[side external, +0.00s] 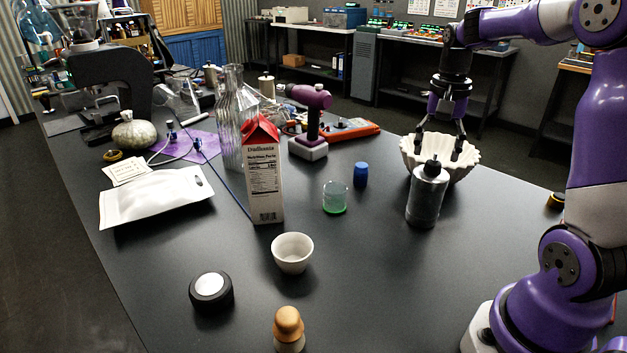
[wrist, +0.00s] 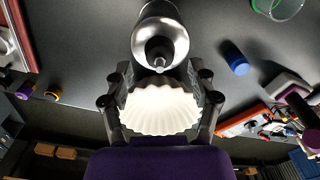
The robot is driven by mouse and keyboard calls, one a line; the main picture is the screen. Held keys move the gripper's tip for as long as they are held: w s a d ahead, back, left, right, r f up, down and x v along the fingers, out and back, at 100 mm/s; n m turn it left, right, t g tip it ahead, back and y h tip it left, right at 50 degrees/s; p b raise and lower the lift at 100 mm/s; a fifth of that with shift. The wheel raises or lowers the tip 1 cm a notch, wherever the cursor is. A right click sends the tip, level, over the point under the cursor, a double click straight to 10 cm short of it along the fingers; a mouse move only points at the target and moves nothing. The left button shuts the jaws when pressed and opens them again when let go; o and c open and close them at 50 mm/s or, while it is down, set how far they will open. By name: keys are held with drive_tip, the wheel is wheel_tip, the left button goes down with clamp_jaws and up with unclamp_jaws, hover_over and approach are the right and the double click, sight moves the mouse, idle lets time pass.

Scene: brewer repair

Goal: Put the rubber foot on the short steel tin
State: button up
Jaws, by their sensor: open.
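A squat black round piece with a pale top (side external: 211,291) lies at the front left of the table. It may be the rubber foot, but I cannot tell for sure. Two small steel tins, one with a knob (side external: 266,86) and one further left (side external: 210,75), stand at the back; I cannot tell which is the short one. My gripper (side external: 438,145) is open and empty, pointing down over the white fluted bowl (side external: 408,160). In the wrist view its fingers lie either side of that bowl (wrist: 160,110). A steel bottle with a black top (side external: 427,198) stands just in front.
A milk carton (side external: 263,180), glass bottle (side external: 232,120), green glass (side external: 335,198), blue cap (side external: 361,175) and white cup (side external: 292,252) occupy the middle. A white pouch (side external: 155,200) lies left; a wooden-topped piece (side external: 288,326) stands at the front.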

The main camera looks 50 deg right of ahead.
sight(436, 153)
wheel_tip(436, 153, up, 9)
drive_tip(key=s+a+f+n+t, duration=0.2)
drive_tip(key=a+n, duration=0.4)
drive_tip(key=a, duration=0.3)
drive_tip(key=s+a+f+n+t, duration=0.3)
drive_tip(key=a+n, duration=0.4)
drive_tip(key=a, duration=0.3)
drive_tip(key=shift+f+n+t, duration=0.3)
drive_tip(key=shift+f, duration=0.4)
